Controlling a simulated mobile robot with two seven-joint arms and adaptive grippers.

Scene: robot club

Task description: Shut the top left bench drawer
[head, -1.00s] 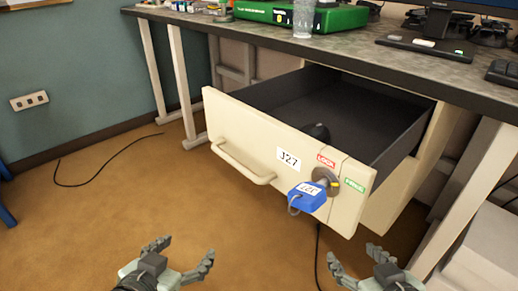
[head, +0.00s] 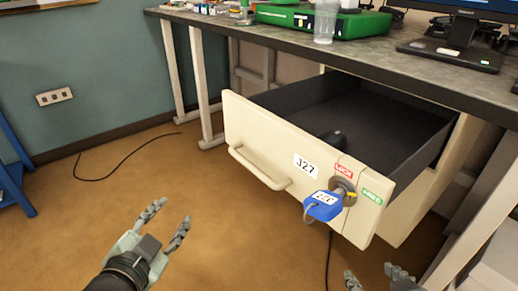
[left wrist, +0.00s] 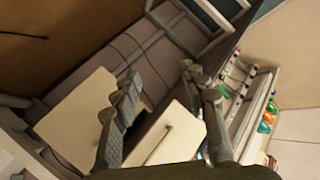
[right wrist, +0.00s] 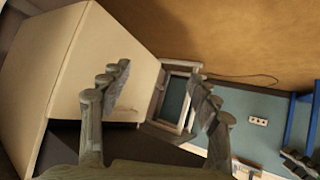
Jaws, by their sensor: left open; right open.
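The cream bench drawer (head: 262,132) is pulled out under the dark bench top, and its dark interior shows. Its front has a bar handle (head: 258,168), a label that seems to read 327, and a lock with a key and blue tag (head: 323,206). A small black object (head: 334,137) lies inside. My left gripper (head: 168,220) is open and empty, in front of and below the handle, apart from it. My right gripper (head: 373,276) is open at the bottom edge, below the drawer front, partly cut off. Cream panels show beyond the fingers in both wrist views.
The bench top (head: 400,68) carries a green case (head: 345,22), a clear cup (head: 325,25) and a monitor (head: 465,35). Bench legs (head: 207,80) stand left of the drawer. A black cable (head: 110,160) lies on the floor. The floor before the drawer is otherwise clear.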

